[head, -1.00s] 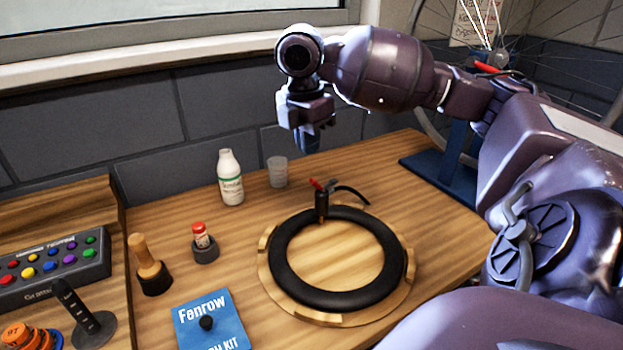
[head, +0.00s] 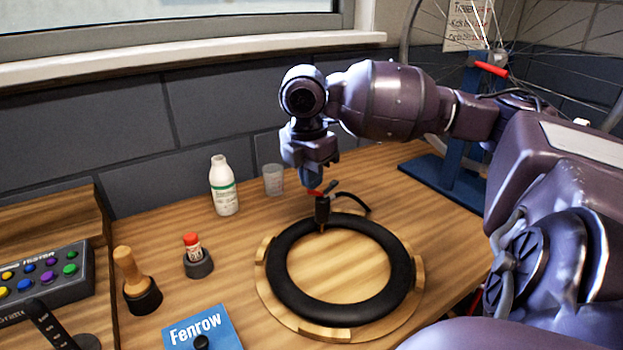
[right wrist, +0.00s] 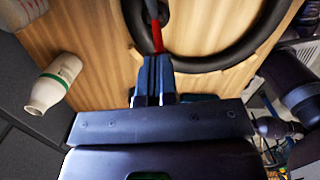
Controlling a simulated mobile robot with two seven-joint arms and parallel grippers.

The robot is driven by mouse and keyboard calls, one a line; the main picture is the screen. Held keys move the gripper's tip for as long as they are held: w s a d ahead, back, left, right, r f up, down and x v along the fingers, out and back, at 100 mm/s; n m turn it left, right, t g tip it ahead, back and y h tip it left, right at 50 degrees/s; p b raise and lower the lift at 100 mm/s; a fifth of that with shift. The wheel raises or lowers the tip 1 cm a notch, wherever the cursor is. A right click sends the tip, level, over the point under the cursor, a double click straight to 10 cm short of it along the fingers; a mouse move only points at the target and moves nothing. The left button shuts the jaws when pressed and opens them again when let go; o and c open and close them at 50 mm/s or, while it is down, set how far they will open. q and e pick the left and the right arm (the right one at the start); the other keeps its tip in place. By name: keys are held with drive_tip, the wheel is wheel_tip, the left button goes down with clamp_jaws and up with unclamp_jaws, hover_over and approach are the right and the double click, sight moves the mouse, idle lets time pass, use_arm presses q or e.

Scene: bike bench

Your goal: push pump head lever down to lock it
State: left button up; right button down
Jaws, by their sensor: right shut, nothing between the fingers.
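The black pump head (head: 322,211) stands upright at the back of the black tyre (head: 283,243), which lies on a round wooden stand (head: 268,300). Its red lever (head: 316,193) sticks out at the top, and a black hose curves off to the right. My right gripper (head: 314,183) is shut and empty, pointing down just above the lever. In the right wrist view the shut fingertips (right wrist: 154,62) are right by the red lever (right wrist: 157,36); I cannot tell whether they touch it. My left gripper is out of view.
A white bottle (head: 224,188) and a clear cup (head: 273,180) stand behind to the left. A red-capped vial (head: 193,248), a wooden-handled tool (head: 130,268) and a blue Fenrow kit (head: 205,330) are further left. A blue stand (head: 440,180) is at the back right.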

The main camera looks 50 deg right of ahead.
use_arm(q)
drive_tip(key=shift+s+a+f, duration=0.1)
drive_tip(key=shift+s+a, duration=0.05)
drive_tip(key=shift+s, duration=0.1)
use_arm(e)
drive_tip(key=shift+f, duration=0.25)
wheel_tip(320, 180, down, 2)
drive_tip(key=shift+f, duration=0.1)
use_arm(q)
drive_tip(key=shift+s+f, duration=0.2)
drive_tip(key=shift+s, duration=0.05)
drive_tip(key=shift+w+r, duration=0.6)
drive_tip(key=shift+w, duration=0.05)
use_arm(e)
drive_tip(key=a, duration=0.1)
drive_tip(key=a+r, duration=0.1)
drive_tip(key=a, duration=0.1)
drive_tip(key=shift+w+r, duration=0.1)
drive_tip(key=shift+w, duration=0.05)
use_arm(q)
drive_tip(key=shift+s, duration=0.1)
